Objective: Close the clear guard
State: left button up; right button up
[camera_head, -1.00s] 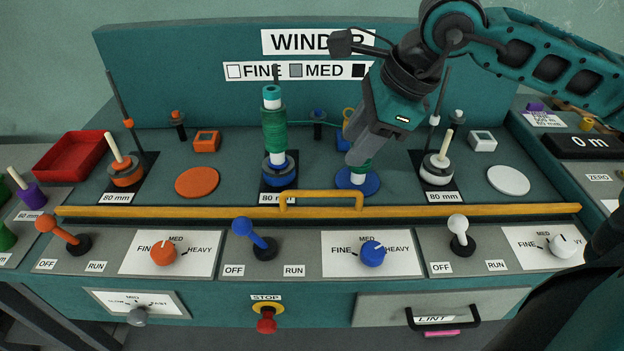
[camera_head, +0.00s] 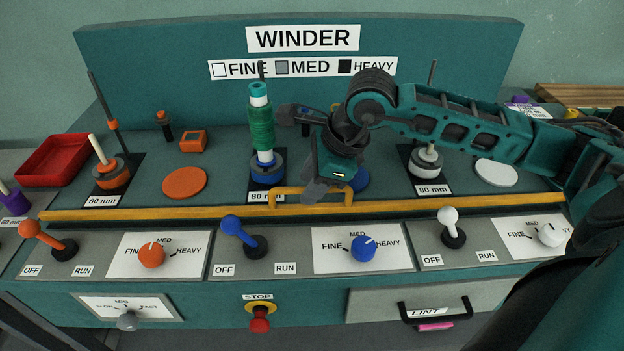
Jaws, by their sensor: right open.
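A long yellow bar (camera_head: 150,211) runs along the front edge of the winder's deck, with a raised yellow handle (camera_head: 280,192) at its middle. It looks like the edge of the clear guard; I cannot make out a clear panel itself. My right gripper (camera_head: 318,194) is open and points down at the handle. Its fingers cover part of the handle's top; I cannot tell whether they touch it. My left gripper is not in view.
A green spool (camera_head: 261,130) stands on the blue spindle just left of my right gripper. Orange (camera_head: 110,175) and white (camera_head: 426,160) spindles stand to either side. Orange, blue (camera_head: 238,230) and white (camera_head: 449,220) levers rise in front of the bar. A red tray (camera_head: 55,160) is at the left.

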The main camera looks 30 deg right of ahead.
grip_shut()
dwell(0.6)
